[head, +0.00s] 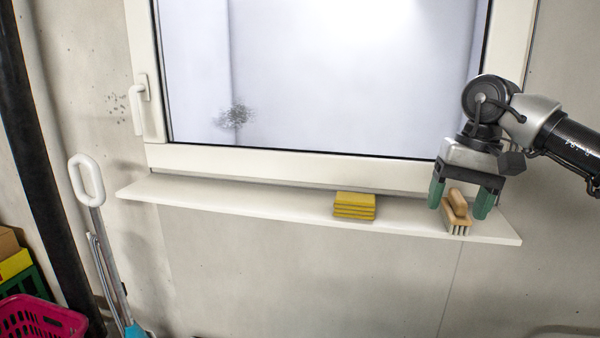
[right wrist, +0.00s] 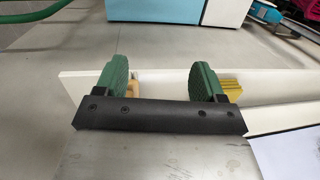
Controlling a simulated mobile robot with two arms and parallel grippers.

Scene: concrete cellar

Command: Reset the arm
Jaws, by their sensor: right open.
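My right gripper (head: 461,202) is open above the right end of the window sill, its two green fingers pointing down. A wooden brush (head: 458,208) with pale bristles sits on the sill, between and just below the fingertips in the head view; I cannot tell if they touch it. In the right wrist view, the green fingers (right wrist: 160,80) are spread apart, and a small part of the brush (right wrist: 133,87) shows beside the left finger. The rest of the brush is hidden there. My left gripper is not in view.
A stack of yellow sponges (head: 354,205) sits mid-sill. The white sill (head: 240,203) is bare on its left. The window (head: 330,80) has a dark smudge (head: 236,115). A pink basket (head: 40,320) and a white-handled tool (head: 87,180) stand at left.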

